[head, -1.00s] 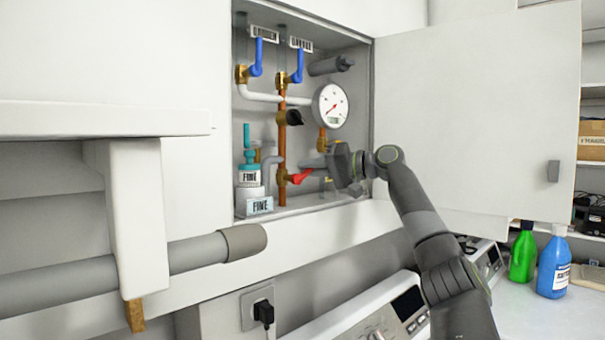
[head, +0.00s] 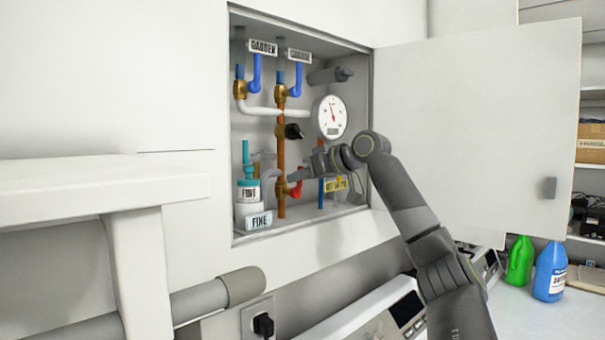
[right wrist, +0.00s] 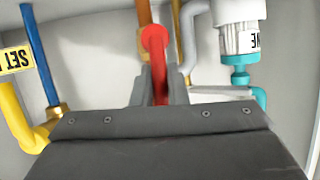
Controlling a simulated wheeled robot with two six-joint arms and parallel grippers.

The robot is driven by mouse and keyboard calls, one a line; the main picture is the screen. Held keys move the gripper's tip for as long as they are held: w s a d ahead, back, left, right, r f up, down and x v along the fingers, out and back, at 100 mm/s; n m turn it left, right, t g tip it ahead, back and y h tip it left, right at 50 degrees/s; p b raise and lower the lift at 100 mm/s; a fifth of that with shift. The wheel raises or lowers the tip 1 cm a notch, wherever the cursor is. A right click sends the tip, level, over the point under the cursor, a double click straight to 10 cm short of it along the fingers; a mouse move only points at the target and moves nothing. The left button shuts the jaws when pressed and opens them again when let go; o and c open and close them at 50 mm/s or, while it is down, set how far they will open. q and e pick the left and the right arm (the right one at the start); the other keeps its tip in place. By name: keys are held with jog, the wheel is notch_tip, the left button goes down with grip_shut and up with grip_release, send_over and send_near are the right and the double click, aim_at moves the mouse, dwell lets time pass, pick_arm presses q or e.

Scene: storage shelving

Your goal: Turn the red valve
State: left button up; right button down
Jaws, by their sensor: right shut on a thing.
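The red valve handle (head: 297,187) sits on a brass fitting (head: 282,188) on the copper pipe, low in the open wall cabinet. My right gripper (head: 297,175) reaches in from the right and is shut on the handle. In the right wrist view the red handle (right wrist: 155,42) runs between my two fingers (right wrist: 159,88), which lie on either side of it. The handle stands steeply upright in the head view, partly hidden by my fingers. My left gripper is not in view.
A gauge (head: 331,117), a black knob (head: 294,131) and two blue levers (head: 298,80) are above. A yellow tag (head: 336,184) and blue pipe are to the right. The cabinet door (head: 480,120) hangs open.

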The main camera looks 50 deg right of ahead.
jog(key=shift+a+n, duration=0.2)
jog(key=shift+n, duration=0.1)
jog(key=shift+f, duration=0.1)
dwell(0.3)
jog(key=c, duration=1.4)
grip_release()
jog(key=shift+c, duration=0.2)
